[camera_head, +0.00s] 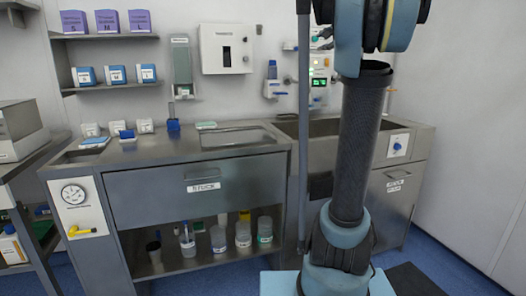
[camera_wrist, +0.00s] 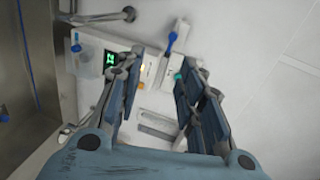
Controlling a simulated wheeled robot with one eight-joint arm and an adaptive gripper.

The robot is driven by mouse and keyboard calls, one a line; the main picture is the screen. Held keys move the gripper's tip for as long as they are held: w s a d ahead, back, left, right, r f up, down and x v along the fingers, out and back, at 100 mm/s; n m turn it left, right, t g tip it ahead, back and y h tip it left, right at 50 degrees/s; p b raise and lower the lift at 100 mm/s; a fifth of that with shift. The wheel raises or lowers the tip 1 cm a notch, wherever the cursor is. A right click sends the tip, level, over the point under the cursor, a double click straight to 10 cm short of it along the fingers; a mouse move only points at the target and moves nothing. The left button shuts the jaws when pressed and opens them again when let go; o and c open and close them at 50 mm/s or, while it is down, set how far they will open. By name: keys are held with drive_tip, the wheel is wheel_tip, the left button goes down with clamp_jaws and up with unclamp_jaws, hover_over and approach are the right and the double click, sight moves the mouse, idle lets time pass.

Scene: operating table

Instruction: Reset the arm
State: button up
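My arm rises on the right side of the head view, with a dark tube-like link and blue joints. My gripper is outside the head view. In the wrist view my gripper (camera_wrist: 160,88) shows its two dark-blue fingers spread apart, with a clear gap between them. Nothing is held between the fingers. Behind the gap is a white wall with a wall-mounted device that has a green display (camera_wrist: 110,58).
A steel counter (camera_head: 150,150) with a sink (camera_head: 325,127) runs along the back wall. Shelves (camera_head: 110,86) with purple and blue boxes hang upper left. Several bottles stand on the lower shelf (camera_head: 205,262).

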drive_tip(key=s+a+f+n+g, duration=0.2)
drive_tip(key=s+a+f+n, duration=0.15)
drive_tip(key=s+f, duration=0.4)
drive_tip(key=s+a+f+n+g, duration=0.2)
drive_tip(key=s+a+f, duration=0.3)
drive_tip(key=f, duration=0.5)
drive_tip(key=s+a+f+n+g, duration=0.35)
drive_tip(key=s+f, duration=0.25)
drive_tip(key=f, duration=0.2)
drive_tip(key=s+d+f+n+g+h, duration=0.2)
drive_tip(key=s+f, duration=1)
drive_tip(key=f, duration=0.3)
drive_tip(key=s+d+f+n+g+h, duration=0.2)
drive_tip(key=s+f+n+g, duration=0.1)
drive_tip(key=s+f, duration=1)
drive_tip(key=shift+s+d+f+h, duration=0.3)
drive_tip(key=shift+d+f+h, duration=0.1)
drive_tip(key=shift+f, duration=0.55)
drive_tip(key=shift+w+f, duration=0.1)
drive_tip(key=shift+w, duration=0.2)
